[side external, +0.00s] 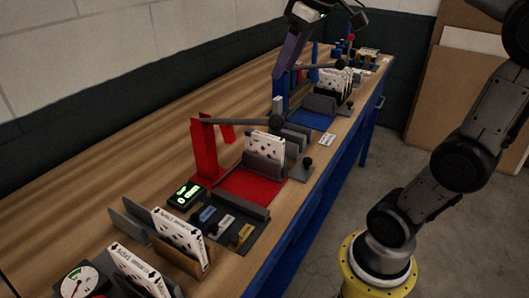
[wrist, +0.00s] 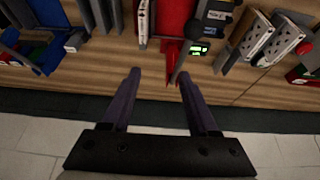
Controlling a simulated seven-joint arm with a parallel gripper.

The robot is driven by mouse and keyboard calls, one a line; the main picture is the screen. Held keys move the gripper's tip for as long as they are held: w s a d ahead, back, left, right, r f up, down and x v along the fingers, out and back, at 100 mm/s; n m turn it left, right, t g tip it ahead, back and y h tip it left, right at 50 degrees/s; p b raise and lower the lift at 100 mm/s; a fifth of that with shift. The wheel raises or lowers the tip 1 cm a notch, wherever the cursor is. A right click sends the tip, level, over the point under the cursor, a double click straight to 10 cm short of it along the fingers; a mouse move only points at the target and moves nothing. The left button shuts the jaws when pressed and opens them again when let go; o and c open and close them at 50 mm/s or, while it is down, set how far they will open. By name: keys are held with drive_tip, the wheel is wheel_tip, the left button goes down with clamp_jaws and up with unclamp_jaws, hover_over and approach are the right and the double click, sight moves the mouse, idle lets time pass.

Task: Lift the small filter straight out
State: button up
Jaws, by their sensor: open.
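Several white filters with dark dots stand upright in holders; I cannot tell which one is the small filter. Another group of white filters (side external: 337,80) stands in the holder on a blue base (side external: 312,120) farther back. A white dotted panel (side external: 180,235) stands in a holder at the front. My gripper (side external: 281,74) is up by the blue station in the side view. In the wrist view my gripper (wrist: 158,74) has its two purple fingers apart with nothing between them.
A red post with a lever (side external: 204,150) rises beside the red base. A black box with a green display (side external: 186,194), a tray of coloured tabs (side external: 222,222) and a round gauge (side external: 79,282) stand nearer the front. The wooden bench top (side external: 130,150) is clear along the wall side.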

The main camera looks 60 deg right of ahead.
drive_tip(key=w+d+f, duration=0.1)
drive_tip(key=w+d, duration=0.2)
drive_tip(key=d, duration=0.1)
approach(267, 135)
drive_tip(key=x, duration=0.4)
drive_tip(key=a+x, duration=0.1)
drive_tip(key=x, duration=0.2)
drive_tip(key=shift+w, duration=0.15)
drive_tip(key=shift+d+x, duration=0.25)
drive_tip(key=shift+x, duration=1.05)
drive_tip(key=shift+d+x, duration=0.2)
drive_tip(key=shift+x, duration=1.15)
drive_tip(key=shift+f, duration=0.3)
drive_tip(key=shift+c, duration=0.3)
clamp_jaws()
